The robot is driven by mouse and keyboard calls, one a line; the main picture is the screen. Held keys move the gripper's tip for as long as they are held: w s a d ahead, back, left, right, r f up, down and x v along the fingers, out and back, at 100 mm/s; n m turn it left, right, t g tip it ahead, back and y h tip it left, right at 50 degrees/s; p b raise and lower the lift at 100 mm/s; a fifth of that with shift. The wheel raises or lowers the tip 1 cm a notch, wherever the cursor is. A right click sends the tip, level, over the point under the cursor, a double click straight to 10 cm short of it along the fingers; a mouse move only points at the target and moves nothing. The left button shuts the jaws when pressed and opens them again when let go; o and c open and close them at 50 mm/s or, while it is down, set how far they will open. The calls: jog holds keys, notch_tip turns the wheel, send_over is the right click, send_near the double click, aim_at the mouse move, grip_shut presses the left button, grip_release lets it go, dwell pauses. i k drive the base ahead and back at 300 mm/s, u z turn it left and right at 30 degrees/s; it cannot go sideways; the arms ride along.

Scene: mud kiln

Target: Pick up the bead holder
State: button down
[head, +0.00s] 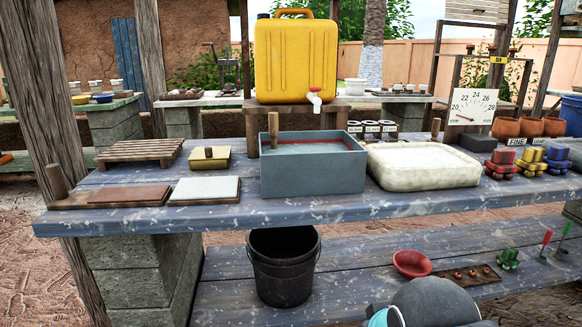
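A low dark brown strip (482,279) with several small orange-brown round pieces on it lies on the lower blue plank bench at the right. It looks like the bead holder, though the pieces are too small to tell for certain. It lies flat, and a grey rounded part of my arm in the foreground is close to its near left side in the picture. My gripper's fingers do not show in this view.
The upper bench (330,208) overhangs behind. A black bucket (284,270) stands left. Bench planks between bucket and bowl are clear.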

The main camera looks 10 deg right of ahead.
aim_at(500, 166)
jog(key=u, duration=0.05)
jog(key=i, duration=0.45)
jog(key=z, duration=0.05)
jog(key=k, duration=0.4)
jog(key=z, duration=0.05)
jog(key=i, duration=0.4)
jog(key=z, duration=1.3)
jog(key=k, duration=0.45)
jog(key=z, duration=0.6)
jog(key=i, duration=1.2)
jog(key=u, duration=0.75)
